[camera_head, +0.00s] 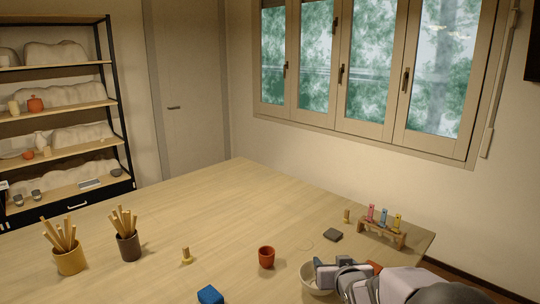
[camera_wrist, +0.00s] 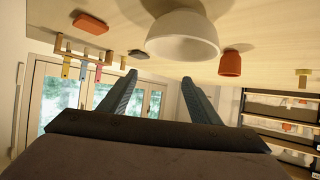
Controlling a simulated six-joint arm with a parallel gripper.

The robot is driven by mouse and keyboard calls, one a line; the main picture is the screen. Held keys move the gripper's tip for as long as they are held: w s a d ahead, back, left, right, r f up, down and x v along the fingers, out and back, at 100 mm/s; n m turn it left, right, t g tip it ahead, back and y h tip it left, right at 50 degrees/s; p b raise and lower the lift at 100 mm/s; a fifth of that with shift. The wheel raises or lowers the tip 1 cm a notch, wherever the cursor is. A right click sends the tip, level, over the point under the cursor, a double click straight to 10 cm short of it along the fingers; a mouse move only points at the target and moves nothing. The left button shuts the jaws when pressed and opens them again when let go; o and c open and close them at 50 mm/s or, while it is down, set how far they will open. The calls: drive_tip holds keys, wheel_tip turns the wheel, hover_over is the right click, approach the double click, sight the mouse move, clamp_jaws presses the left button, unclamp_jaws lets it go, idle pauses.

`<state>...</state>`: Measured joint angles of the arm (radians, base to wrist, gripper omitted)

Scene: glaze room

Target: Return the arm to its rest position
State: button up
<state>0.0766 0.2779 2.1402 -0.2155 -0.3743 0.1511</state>
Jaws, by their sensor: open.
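My gripper (camera_wrist: 159,79) is open, with its two dark fingers spread apart and nothing visible between them in the wrist view. In the head view, my gripper (camera_head: 320,267) is at the lower right, overlapping a pale bowl (camera_head: 307,286) and hiding part of it. The bowl also shows in the wrist view (camera_wrist: 183,38), which looks upside down, beyond the fingertips. I cannot tell whether the gripper touches the bowl.
A red cup (camera_head: 266,258) and blue block (camera_head: 210,295) stand left of the bowl. Two stick-filled cups (camera_head: 70,259) (camera_head: 129,246) stand left. The table's middle is clear.

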drive_tip(key=s+d+f+m+g, duration=0.1)
drive_tip(key=s+g, duration=0.1)
drive_tip(key=s, duration=0.3)
drive_tip(key=s+d+f+m+g+h+p, duration=0.1)
drive_tip(key=s+d+g, duration=0.1)
drive_tip(key=s, duration=0.4)
drive_tip(key=s+d+f+m+g+p, duration=0.1)
drive_tip(key=s+g, duration=0.1)
drive_tip(key=s, duration=0.4)
drive_tip(key=shift+d+f, duration=0.15)
drive_tip(key=shift+d, duration=0.05)
drive_tip(key=s+a+f+n+g, duration=0.1)
drive_tip(key=s+a+f+g, duration=0.2)
drive_tip(key=s, duration=0.5)
drive_tip(key=s+a+f+n+g, duration=0.1)
drive_tip(key=s+a+f+g, duration=0.2)
drive_tip(key=s, duration=0.6)
drive_tip(key=shift+s+a+n+g+y, duration=0.2)
drive_tip(key=shift+a+n+g+y, duration=0.1)
drive_tip(key=shift+a+n+y, duration=0.1)
